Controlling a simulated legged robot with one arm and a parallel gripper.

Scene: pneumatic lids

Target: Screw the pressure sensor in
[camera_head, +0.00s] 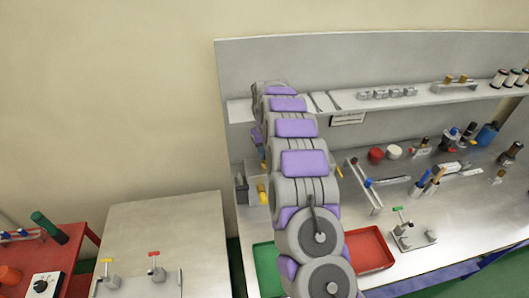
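I cannot pick out the pressure sensor with certainty. My arm rises through the middle of the view to the shelf, then seems to bend down behind itself on the left. My gripper is hidden behind my own arm links, so what it holds or touches does not show. Below that bend, a grey block (242,189) stands at the left end of the workbench (455,222). A small yellow part (262,193) is beside it, partly covered by my arm.
A green tray (267,268) and a red tray (369,249) lie at the bench front. A green-handled valve fixture (407,231) stands to their right. Above runs a shelf (345,107) with small metal blocks. A metal table (168,237) with two valves and a red cart (70,258) are left.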

